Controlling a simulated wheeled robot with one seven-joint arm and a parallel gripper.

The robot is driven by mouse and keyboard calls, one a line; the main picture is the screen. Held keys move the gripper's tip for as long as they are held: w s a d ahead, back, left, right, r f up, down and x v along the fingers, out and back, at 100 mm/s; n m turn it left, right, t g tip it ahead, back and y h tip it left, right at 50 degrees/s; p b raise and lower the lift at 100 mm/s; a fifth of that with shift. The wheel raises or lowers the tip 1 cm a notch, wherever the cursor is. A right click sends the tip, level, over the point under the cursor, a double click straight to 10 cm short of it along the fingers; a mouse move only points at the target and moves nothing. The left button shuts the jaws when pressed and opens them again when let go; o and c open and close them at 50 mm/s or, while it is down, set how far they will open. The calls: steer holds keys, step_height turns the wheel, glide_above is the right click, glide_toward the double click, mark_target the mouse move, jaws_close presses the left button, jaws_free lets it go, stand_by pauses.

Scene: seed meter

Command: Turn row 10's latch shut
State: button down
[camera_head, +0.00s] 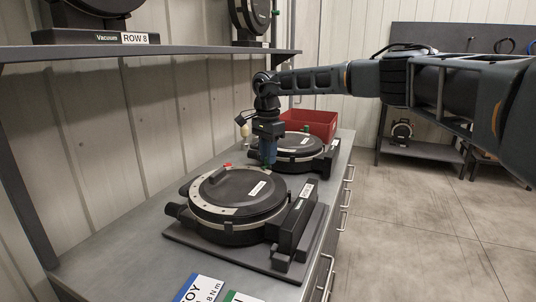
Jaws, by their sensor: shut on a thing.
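A round black seed meter (240,193) with a flat lid and a light rim lies on a dark base plate on the bench. A white label (307,190) on the housing at its right is too small to read surely. My gripper (268,164) points down at the far edge of this meter, beside its lid. It is shut on a small part there, which seems to be the meter's latch; the fingers hide most of it. I cannot tell how far the latch is turned. A small red part (227,166) sits on the rim left of my gripper.
A shelf (170,50) with a ROW 8 sign (134,39) overhangs at left. Cards (200,289) lie at the front. Open floor is at right.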

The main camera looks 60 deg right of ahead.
steer(key=c, duration=0.9)
jaws_free()
steer(key=shift+c, duration=0.2)
steer(key=shift+r+b, duration=0.55)
steer(key=shift+r, duration=3.4)
